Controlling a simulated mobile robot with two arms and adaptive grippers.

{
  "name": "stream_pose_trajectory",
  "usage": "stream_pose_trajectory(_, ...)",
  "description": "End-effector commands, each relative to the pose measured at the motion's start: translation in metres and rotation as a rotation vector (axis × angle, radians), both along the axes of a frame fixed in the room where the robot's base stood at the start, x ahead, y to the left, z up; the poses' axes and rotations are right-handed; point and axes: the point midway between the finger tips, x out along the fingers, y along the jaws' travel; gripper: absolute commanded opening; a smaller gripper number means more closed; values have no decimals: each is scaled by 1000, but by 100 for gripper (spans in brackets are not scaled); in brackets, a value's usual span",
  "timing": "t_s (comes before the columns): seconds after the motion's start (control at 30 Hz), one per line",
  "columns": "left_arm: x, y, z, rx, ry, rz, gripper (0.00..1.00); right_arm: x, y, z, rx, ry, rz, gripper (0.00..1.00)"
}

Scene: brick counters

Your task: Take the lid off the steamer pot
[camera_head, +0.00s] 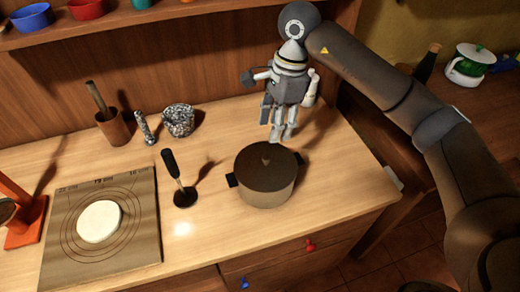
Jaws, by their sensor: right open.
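The steamer pot (266,192) stands on the wooden counter, a little right of the middle of the view. Its dark lid (258,170) sits on top, with a small knob (265,160) at its centre. Short dark handles stick out at the pot's left and upper right sides. My right gripper (282,137) hangs behind the pot, pointing down, with its fingers apart and nothing between them. The fingertips are near the far rim of the lid and look clear of the knob. My left gripper is out of view.
A dark-handled tool (178,177) stands left of the pot. A board with white dough (99,221) lies farther left. A mortar (178,119), a wooden cup (113,129) and a shelf of bowls are behind. The counter right of the pot (345,180) is clear.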

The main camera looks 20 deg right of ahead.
Motion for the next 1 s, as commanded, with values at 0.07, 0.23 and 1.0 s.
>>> stream_pose_trajectory(0.07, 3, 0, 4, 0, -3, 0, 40, -1, 0, -7, -4, 4, 0, 44)
stream_pose_trajectory(0.23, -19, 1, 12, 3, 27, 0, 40, -2, 5, -34, -4, 7, 1, 44)
stream_pose_trajectory(1.0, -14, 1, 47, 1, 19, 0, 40, 1, 21, -105, -1, 1, 0, 44)
